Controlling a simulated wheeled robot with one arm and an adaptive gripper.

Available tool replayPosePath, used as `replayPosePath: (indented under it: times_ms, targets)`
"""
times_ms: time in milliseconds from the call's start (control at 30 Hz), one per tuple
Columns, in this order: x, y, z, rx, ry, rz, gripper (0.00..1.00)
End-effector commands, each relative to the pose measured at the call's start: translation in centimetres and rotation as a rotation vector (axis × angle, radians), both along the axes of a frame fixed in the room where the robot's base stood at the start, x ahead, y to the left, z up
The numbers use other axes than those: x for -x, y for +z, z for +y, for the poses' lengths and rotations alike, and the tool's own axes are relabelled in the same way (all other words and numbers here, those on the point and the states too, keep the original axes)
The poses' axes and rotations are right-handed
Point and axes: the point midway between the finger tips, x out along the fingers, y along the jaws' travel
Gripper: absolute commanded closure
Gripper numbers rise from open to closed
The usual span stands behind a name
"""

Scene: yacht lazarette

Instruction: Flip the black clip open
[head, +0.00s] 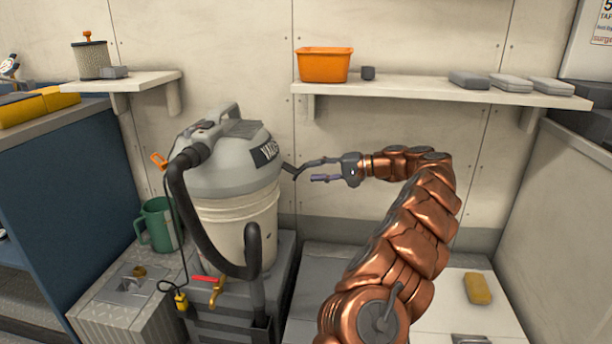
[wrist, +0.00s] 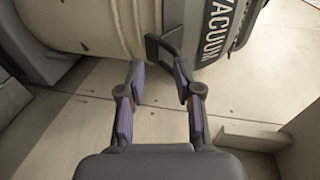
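The vacuum (head: 228,165) has a grey lid on a pale drum, with a "VACUUM" label on its side. The black clip (wrist: 163,42) is a dark angular piece at the joint of lid and drum, also visible in the head view (head: 288,169) on the right side. My gripper (head: 306,174) is at the right of the vacuum, its fingers pointing at the clip. In the wrist view my gripper (wrist: 160,68) is open, with nothing between the fingers. The right fingertip is at the clip's near end; I cannot tell whether they touch.
An orange clip (head: 159,160) sticks out on the vacuum's left side. A black hose (head: 182,205) hangs in front. A shelf (head: 420,89) with an orange bin (head: 325,65) is above my arm. A green mug (head: 158,224) stands left; a yellow sponge (head: 478,288) lies right.

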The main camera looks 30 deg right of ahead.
Motion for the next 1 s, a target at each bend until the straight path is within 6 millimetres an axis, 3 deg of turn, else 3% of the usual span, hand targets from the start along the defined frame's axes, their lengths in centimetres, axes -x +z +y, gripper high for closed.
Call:
replayPosePath:
  times_ms: [200,533,833,1000]
  targets:
    - [-1.9,-0.7,2.1,0.000,0.008,0.001,0.66]
    - [-2.3,-0.6,2.5,0.000,0.007,0.000,0.67]
    - [-2.3,-0.6,2.5,0.000,0.008,-0.001,0.98]
    - [-2.3,-0.6,2.6,0.000,0.008,-0.001,1.00]
